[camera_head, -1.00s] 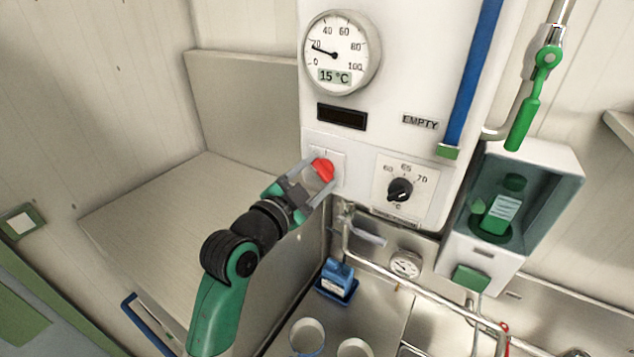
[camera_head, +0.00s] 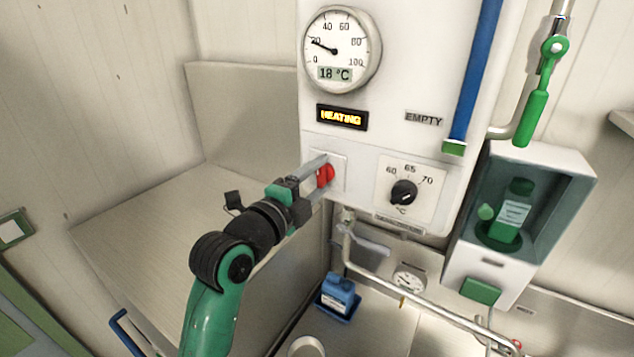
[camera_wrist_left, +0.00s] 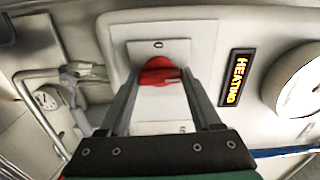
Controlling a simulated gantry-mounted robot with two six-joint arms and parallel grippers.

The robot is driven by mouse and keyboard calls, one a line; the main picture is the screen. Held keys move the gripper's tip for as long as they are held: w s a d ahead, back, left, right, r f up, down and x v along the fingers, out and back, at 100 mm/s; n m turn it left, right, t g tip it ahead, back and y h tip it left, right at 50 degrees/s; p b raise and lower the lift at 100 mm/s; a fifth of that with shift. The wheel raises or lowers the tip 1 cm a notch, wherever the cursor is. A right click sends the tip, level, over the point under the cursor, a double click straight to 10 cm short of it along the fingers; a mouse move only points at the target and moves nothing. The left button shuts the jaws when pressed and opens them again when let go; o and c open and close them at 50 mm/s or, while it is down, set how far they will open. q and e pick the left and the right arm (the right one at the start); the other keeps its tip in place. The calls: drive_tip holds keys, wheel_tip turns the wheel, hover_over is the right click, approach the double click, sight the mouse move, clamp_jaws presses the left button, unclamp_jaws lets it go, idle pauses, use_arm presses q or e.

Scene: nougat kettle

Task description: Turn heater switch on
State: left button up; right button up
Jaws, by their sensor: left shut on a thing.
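The red heater switch (camera_head: 325,174) sits on a pale square plate at the lower left of the white kettle panel (camera_head: 390,60). My left gripper (camera_head: 322,172) is shut on the red knob, with one finger on each side of it. In the left wrist view the red knob (camera_wrist_left: 158,71) shows between the two grey fingers. A display (camera_head: 342,117) above the switch is lit and reads "HEATING"; it also shows in the left wrist view (camera_wrist_left: 235,78). The round gauge (camera_head: 341,48) reads 18 °C on its small screen. My right gripper is not in view.
A black temperature dial (camera_head: 404,192) is right of the switch. A metal pipe (camera_head: 400,290) runs below the panel.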

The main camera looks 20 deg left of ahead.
use_arm(q)
drive_tip(key=shift+m, duration=0.4)
drive_tip(key=o, duration=1.4)
drive_tip(key=s+p, duration=0.1)
drive_tip(key=p, duration=0.1)
drive_tip(key=s+p, duration=0.1)
drive_tip(key=p, duration=0.1)
drive_tip(key=s+r+p, duration=0.1)
drive_tip(key=s+p, duration=0.1)
drive_tip(key=shift+s+a+p, duration=0.1)
drive_tip(key=shift+a+p, duration=0.3)
drive_tip(key=p, duration=0.5)
approach(318, 173)
drive_tip(key=s, duration=0.2)
drive_tip(key=shift+s+f, duration=0.15)
drive_tip(key=shift+f, duration=0.3)
